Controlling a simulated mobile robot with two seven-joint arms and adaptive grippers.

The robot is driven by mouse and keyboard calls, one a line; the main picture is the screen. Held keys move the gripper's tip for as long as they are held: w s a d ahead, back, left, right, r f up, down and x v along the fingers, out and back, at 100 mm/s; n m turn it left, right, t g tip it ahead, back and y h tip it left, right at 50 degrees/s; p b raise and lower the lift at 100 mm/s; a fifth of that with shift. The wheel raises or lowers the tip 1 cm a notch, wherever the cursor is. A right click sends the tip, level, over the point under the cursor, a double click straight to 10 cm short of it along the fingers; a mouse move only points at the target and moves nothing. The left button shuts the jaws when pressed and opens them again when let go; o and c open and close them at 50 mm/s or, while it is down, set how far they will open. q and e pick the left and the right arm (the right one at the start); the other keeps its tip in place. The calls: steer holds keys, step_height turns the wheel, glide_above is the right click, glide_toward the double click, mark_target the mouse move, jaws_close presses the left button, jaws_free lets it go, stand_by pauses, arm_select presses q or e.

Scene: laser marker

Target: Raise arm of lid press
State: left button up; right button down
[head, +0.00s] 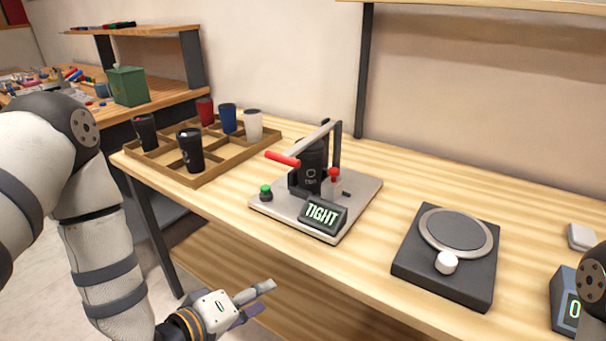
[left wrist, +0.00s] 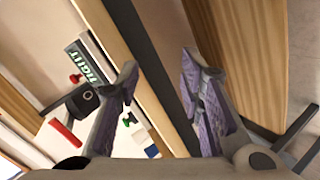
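The lid press (head: 320,195) stands on the table in the middle of the head view, on a light grey base plate. Its arm is a grey bar with a red handle (head: 283,159) at the left end, lying over a black cup (head: 312,172). Its display (head: 323,214) reads TIGHT. A green button (head: 266,192) sits at the left. My left gripper (head: 262,299) is open and empty, low in front of the table edge, apart from the press. The left wrist view shows its two fingers (left wrist: 160,85) spread, with the red handle (left wrist: 64,133) beyond. My right gripper is out of view.
A wooden divided tray (head: 186,178) with several cups stands left of the press. A black turntable device (head: 446,252) with a white knob stands to the right. A post (head: 364,70) and shelf rise behind. The table's front edge lies between my left gripper and the press.

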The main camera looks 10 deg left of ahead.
arm_select(q)
steer(key=w+a+r+n+t+h, duration=0.2)
steer(key=w+a+r+n+t, duration=0.2)
steer(key=w+r+t, duration=0.5)
steer(key=n+g, duration=0.1)
glide_toward(281, 162)
steer(key=b+x, duration=0.1)
steer(key=x, duration=1)
jaws_close()
